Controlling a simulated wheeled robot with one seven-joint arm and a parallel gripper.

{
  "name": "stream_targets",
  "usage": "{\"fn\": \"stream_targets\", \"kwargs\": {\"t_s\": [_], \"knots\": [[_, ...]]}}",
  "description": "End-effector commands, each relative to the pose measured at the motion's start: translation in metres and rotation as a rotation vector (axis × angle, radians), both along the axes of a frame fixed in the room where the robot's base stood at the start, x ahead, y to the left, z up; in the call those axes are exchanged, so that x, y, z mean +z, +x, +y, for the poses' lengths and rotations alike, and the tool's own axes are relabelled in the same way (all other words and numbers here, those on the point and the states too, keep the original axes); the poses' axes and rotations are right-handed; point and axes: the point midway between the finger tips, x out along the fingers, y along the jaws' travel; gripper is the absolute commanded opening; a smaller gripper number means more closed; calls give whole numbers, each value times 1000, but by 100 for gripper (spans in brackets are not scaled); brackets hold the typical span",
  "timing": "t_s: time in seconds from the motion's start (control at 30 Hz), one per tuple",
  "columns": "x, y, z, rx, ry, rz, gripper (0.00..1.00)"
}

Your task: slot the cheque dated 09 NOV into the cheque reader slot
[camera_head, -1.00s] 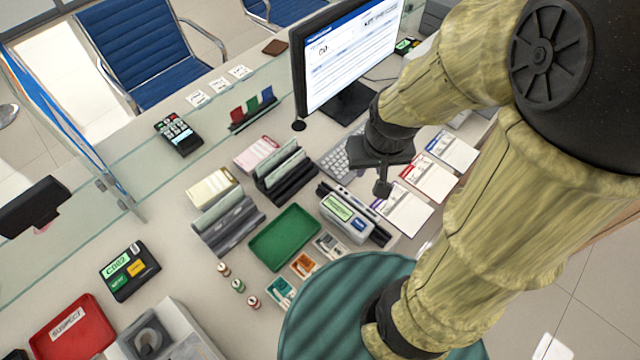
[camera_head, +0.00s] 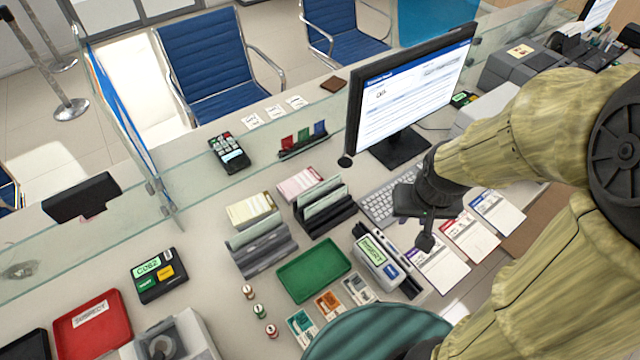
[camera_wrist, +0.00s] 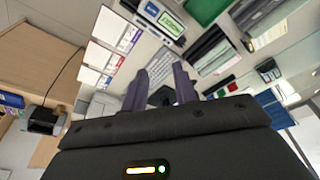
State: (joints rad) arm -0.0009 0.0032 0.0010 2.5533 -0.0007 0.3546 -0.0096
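No date 09 NOV is legible, so I cannot tell which paper is that cheque. Pale green slips stand in a dark rack (camera_head: 327,213) and a grey rack (camera_head: 263,253) mid-counter. Three small white cards (camera_head: 276,111) lie beyond the glass, their print too small to read. A grey-white device with a green display (camera_head: 374,252) and a dark channel along its right side looks like the cheque reader; it also shows in the wrist view (camera_wrist: 161,19). My gripper (camera_head: 425,241) is above the counter, right of this device. In the wrist view its fingers (camera_wrist: 160,88) are apart and empty.
A green tray (camera_head: 314,270) lies left of the device. A monitor (camera_head: 410,90) and keyboard (camera_head: 388,205) stand behind it. White forms (camera_head: 468,238) lie to the right. Several small stamps and cards lie in front. A glass screen (camera_head: 200,165) runs along the counter's far side.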

Motion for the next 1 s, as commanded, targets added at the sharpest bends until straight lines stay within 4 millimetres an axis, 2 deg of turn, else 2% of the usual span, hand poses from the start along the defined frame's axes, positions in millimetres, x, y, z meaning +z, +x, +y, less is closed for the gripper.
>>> {"fn": "stream_targets", "kwargs": {"t_s": [0.17, 0.37, 0.7, 1.0], "knots": [[-8, 27, 9, 150, -31, 14, 28], [-20, 82, 34, 497, -96, 48, 28], [-43, 166, 90, 1107, -187, 98, 28], [-70, 224, 145, 1625, -237, 124, 28]]}}
